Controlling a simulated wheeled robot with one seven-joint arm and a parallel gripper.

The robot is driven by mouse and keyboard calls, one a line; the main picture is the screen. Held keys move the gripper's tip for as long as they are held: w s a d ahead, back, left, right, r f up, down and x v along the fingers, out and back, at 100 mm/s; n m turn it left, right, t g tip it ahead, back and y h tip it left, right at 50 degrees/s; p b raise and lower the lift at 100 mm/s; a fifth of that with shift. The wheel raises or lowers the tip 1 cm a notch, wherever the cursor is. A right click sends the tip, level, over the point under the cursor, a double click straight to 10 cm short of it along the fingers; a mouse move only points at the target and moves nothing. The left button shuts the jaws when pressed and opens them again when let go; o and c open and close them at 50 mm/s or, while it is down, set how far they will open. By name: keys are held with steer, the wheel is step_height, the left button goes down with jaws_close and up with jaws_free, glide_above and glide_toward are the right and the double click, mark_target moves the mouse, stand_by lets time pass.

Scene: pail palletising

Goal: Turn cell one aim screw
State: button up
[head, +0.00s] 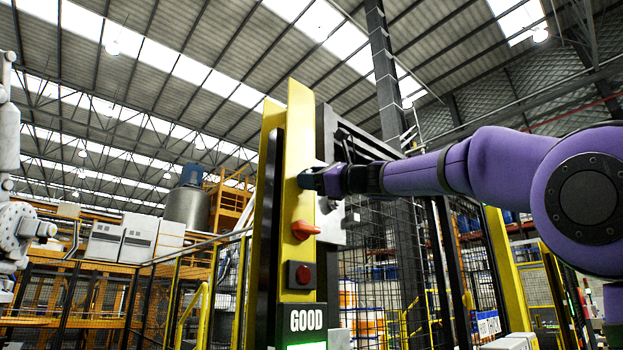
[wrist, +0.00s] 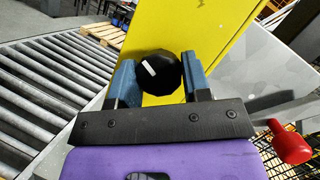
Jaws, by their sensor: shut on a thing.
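The aim screw shows in the wrist view as a black round knob (wrist: 158,82) with a short white mark, on the face of a yellow post (wrist: 205,30). My gripper (wrist: 157,68) has one blue finger on each side of the knob and is shut on it. The white mark is tilted. In the head view my gripper (head: 312,180) reaches from the right to the upper part of the yellow post (head: 299,130). The knob is hidden there by the gripper.
Below my gripper the post carries an orange-red handle (head: 304,230), a red button (head: 303,275) and a "GOOD" sign (head: 306,320) with a green light under it. A roller conveyor (wrist: 50,85) lies left in the wrist view. Mesh fencing (head: 375,250) stands behind.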

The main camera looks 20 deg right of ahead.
steer(key=shift+n, duration=0.4)
steer(key=o, duration=0.9)
steer(key=v, duration=1)
steer(key=shift+s+d, duration=0.25)
steer(key=shift+d, duration=0.05)
steer(key=shift+f, duration=0.1)
